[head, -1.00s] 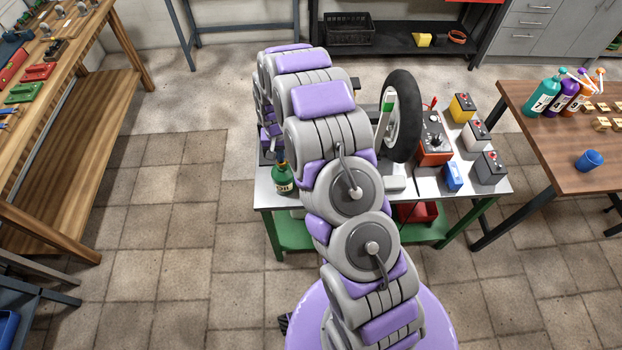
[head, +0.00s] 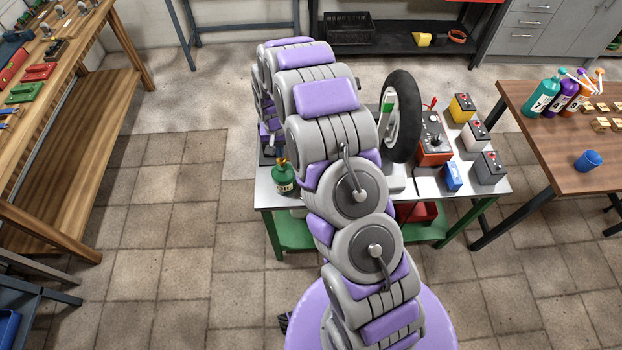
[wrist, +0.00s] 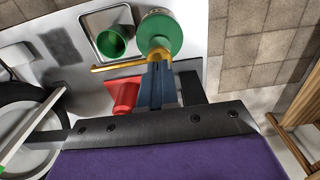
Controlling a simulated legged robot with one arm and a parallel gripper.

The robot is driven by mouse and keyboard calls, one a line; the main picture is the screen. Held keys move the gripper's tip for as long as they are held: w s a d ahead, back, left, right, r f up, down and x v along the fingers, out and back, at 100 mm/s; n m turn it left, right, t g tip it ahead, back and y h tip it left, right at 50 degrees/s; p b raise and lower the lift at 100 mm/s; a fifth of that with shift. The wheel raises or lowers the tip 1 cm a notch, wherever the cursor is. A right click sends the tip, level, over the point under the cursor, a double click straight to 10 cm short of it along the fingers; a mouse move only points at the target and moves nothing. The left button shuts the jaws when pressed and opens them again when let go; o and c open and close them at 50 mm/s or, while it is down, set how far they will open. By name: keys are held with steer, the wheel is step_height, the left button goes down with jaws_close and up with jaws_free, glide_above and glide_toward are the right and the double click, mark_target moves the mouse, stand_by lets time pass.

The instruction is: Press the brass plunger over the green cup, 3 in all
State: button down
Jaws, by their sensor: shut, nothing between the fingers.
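A green oil can (head: 283,180) with a brass top stands at the left front of the metal bench; it also shows from above in the wrist view (wrist: 157,20). Its brass plunger (wrist: 160,53) is partly covered by my fingertips, and a brass spout (wrist: 116,65) reaches left. A green cup (wrist: 112,42) sits on a square grey tray left of the can; it is hidden in the head view. My gripper (wrist: 156,66) is shut and empty, its tips at the brass top. I cannot tell whether they touch it.
The bench also holds a wheel (head: 404,115), a red device (head: 433,140) and several battery-like boxes. A wooden table (head: 520,95) stands right and a wooden workbench (head: 75,120) left.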

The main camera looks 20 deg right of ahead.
steer(key=shift+f, duration=0.2)
steer(key=shift+f, duration=1.2)
steer(key=shift+r, duration=1.4)
steer(key=shift+r+p, duration=0.95)
steer(key=shift+r, duration=2.05)
steer(key=shift+r, duration=0.1)
